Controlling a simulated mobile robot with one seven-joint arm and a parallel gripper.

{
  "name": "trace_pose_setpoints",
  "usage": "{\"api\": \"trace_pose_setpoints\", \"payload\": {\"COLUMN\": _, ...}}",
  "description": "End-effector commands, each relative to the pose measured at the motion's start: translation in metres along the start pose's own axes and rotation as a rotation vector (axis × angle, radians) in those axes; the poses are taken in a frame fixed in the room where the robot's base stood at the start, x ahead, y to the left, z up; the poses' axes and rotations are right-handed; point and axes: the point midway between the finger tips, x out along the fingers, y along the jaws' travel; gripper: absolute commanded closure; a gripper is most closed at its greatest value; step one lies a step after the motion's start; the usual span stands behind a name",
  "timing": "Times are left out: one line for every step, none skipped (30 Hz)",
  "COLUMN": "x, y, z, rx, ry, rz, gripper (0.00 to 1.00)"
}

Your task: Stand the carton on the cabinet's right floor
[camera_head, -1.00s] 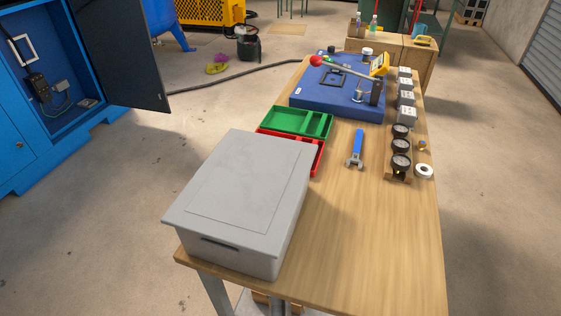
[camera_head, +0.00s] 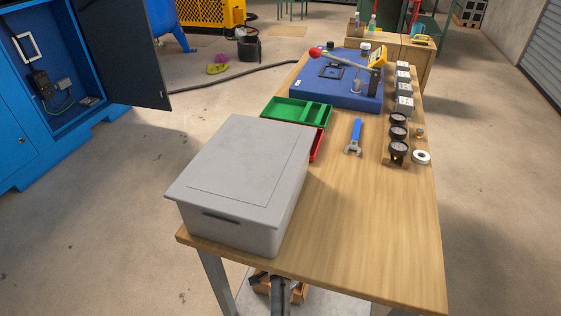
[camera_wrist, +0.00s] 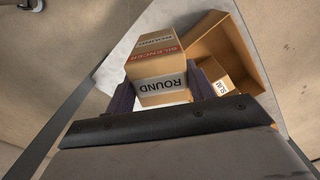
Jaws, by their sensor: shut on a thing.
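A brown carton labelled ROUND, with a red and black SILENCER label (camera_wrist: 155,62), is between the dark fingers of my gripper (camera_wrist: 161,90) in the wrist view. The fingers are shut on its two sides. Whether its underside touches anything is hidden. In the head view, the dark end of my arm (camera_head: 279,286) shows below the table's front edge, too small to read the grip. The blue cabinet (camera_head: 22,115) stands at the far left, its dark door (camera_head: 125,50) swung open. Its inside shows a white frame, a black device and cables; its right floor is only partly visible.
An open brown box (camera_wrist: 232,48) with a carton labelled SLIM (camera_wrist: 217,84) is beside the held carton. The wooden table (camera_head: 350,235) bears a grey lidded case (camera_head: 245,165), trays, a wrench and gauges. Concrete floor (camera_head: 90,210) between table and cabinet is clear.

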Motion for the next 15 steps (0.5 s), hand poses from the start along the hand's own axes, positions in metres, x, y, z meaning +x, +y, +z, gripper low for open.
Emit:
{"api": "trace_pose_setpoints", "payload": {"x": 0.005, "y": -0.003, "z": -0.002, "rx": -0.089, "ry": 0.001, "rz": -0.002, "gripper": 0.85}}
{"api": "trace_pose_setpoints", "payload": {"x": 0.006, "y": -0.005, "z": -0.004, "rx": -0.147, "ry": 0.001, "rz": -0.002, "gripper": 0.85}}
{"api": "trace_pose_setpoints", "payload": {"x": 0.007, "y": -0.006, "z": -0.005, "rx": -0.224, "ry": 0.001, "rz": -0.002, "gripper": 0.85}}
{"api": "trace_pose_setpoints", "payload": {"x": 0.009, "y": -0.008, "z": -0.006, "rx": -0.280, "ry": 0.000, "rz": -0.002, "gripper": 0.85}}
{"api": "trace_pose_setpoints", "payload": {"x": 0.010, "y": -0.009, "z": -0.007, "rx": -0.336, "ry": 0.000, "rz": -0.002, "gripper": 0.85}}
{"api": "trace_pose_setpoints", "payload": {"x": 0.011, "y": -0.011, "z": -0.008, "rx": -0.409, "ry": -0.001, "rz": -0.002, "gripper": 0.85}}
{"api": "trace_pose_setpoints", "payload": {"x": 0.012, "y": -0.012, "z": -0.009, "rx": -0.460, "ry": 0.000, "rz": -0.002, "gripper": 0.85}}
{"api": "trace_pose_setpoints", "payload": {"x": 0.013, "y": -0.013, "z": -0.010, "rx": -0.509, "ry": 0.000, "rz": -0.003, "gripper": 0.85}}
{"api": "trace_pose_setpoints", "payload": {"x": 0.014, "y": -0.015, "z": -0.011, "rx": -0.570, "ry": 0.000, "rz": -0.003, "gripper": 0.85}}
{"api": "trace_pose_setpoints", "payload": {"x": 0.015, "y": -0.015, "z": -0.012, "rx": -0.613, "ry": -0.001, "rz": -0.003, "gripper": 0.85}}
{"api": "trace_pose_setpoints", "payload": {"x": 0.016, "y": -0.016, "z": -0.013, "rx": -0.652, "ry": -0.001, "rz": -0.003, "gripper": 0.85}}
{"api": "trace_pose_setpoints", "payload": {"x": 0.017, "y": -0.017, "z": -0.013, "rx": -0.699, "ry": -0.001, "rz": -0.003, "gripper": 0.85}}
{"api": "trace_pose_setpoints", "payload": {"x": 0.017, "y": -0.018, "z": -0.014, "rx": -0.730, "ry": -0.002, "rz": -0.003, "gripper": 0.85}}
{"api": "trace_pose_setpoints", "payload": {"x": 0.017, "y": -0.018, "z": -0.015, "rx": -0.757, "ry": -0.002, "rz": -0.003, "gripper": 0.85}}
{"api": "trace_pose_setpoints", "payload": {"x": 0.018, "y": -0.019, "z": -0.015, "rx": -0.787, "ry": -0.002, "rz": -0.003, "gripper": 0.85}}
